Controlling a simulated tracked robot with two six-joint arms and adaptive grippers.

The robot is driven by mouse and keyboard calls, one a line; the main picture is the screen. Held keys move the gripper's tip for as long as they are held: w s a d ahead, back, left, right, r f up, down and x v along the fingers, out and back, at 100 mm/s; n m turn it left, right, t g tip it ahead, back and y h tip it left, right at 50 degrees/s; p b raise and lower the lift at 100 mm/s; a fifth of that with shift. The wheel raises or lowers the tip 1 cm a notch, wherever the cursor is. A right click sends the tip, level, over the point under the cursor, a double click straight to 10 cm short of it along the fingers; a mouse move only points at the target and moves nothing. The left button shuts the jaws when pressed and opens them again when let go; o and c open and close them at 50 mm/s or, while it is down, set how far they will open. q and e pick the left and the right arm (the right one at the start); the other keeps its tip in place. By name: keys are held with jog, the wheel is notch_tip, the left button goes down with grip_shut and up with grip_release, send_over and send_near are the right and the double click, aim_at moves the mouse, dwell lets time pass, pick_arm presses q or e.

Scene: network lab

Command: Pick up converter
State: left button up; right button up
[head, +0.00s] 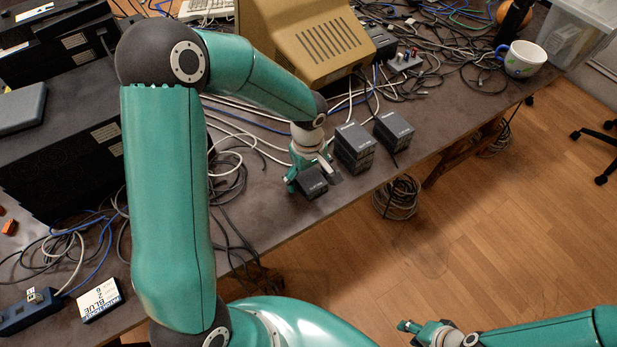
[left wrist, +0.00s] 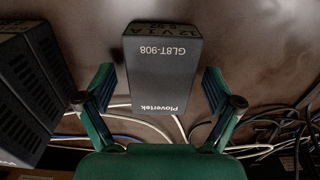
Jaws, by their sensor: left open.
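A small dark grey box marked "Plovertek GL8T-908", which I take for the converter (head: 313,184), lies on the table near its front edge. In the left wrist view the converter (left wrist: 161,66) sits between the fingers, with a gap on each side. My left gripper (head: 311,172) is open around it, pointing down; it also shows in the left wrist view (left wrist: 158,78). Its fingers appear not to touch the box. My right gripper (head: 424,331) is at the bottom right of the head view, off the table, and its finger opening is unclear.
Stacked dark boxes (head: 355,146) and another dark box (head: 394,129) stand close right of the left gripper. Loose cables (head: 235,145) lie behind and left. A beige monitor (head: 310,45) stands behind. A white mug (head: 524,59) is far right.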

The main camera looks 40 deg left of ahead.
pick_arm(q)
jog(key=c, duration=1.5)
jog(key=shift+o, duration=0.2)
jog(key=shift+r, duration=0.2)
